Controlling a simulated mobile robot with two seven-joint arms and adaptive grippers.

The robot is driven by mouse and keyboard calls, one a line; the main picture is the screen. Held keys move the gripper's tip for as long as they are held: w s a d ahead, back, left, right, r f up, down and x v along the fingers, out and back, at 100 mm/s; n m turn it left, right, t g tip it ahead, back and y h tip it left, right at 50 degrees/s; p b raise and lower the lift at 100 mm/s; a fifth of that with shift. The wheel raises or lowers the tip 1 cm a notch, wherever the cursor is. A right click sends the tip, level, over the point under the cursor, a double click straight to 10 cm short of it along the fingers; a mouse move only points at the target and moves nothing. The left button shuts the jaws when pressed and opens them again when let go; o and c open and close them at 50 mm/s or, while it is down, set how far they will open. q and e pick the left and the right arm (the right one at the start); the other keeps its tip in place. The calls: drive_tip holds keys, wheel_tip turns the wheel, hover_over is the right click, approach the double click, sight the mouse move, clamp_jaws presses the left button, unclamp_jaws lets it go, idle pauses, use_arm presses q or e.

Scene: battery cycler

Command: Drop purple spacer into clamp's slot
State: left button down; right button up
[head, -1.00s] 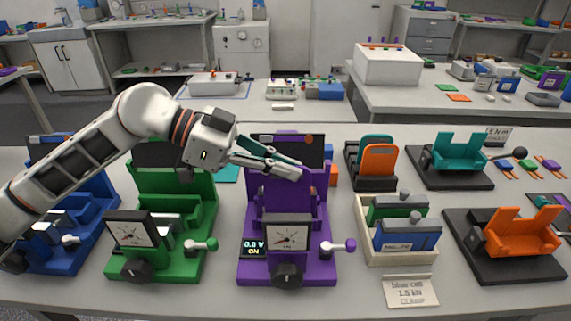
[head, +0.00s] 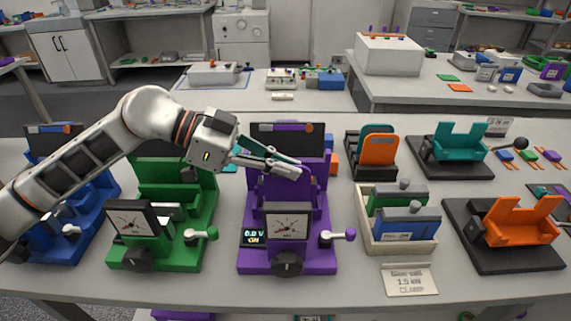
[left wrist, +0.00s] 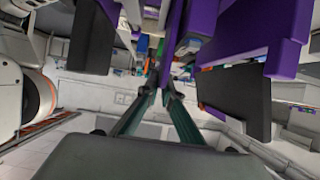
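The purple clamp (head: 316,262) stands at the middle front of the bench, with a dial, a knob and a lit display on its front. My left gripper (head: 298,171) reaches in from the left, its fingertips over the clamp's upper part, in front of the dark back panel. In the left wrist view the fingertips (left wrist: 158,80) are close together, with a thin purple piece (left wrist: 171,40) between them, apparently the purple spacer seen edge-on. In the head view the spacer blends with the clamp. The slot is hard to make out. My right gripper is out of view.
A green clamp station (head: 190,258) stands close to the left, under my arm. To the right are a black rack (head: 372,178) with teal and orange plates, a cream bin (head: 402,246), and teal (head: 455,150) and orange (head: 520,222) cradles.

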use_arm(q)
drive_tip(key=shift+f, duration=0.15)
drive_tip(key=shift+f, duration=0.55)
drive_tip(key=shift+f+p, duration=0.35)
drive_tip(key=shift+p, duration=0.4)
drive_tip(key=c, duration=2.2)
unclamp_jaws()
drive_tip(key=shift+a, duration=0.1)
drive_tip(key=v, duration=1.2)
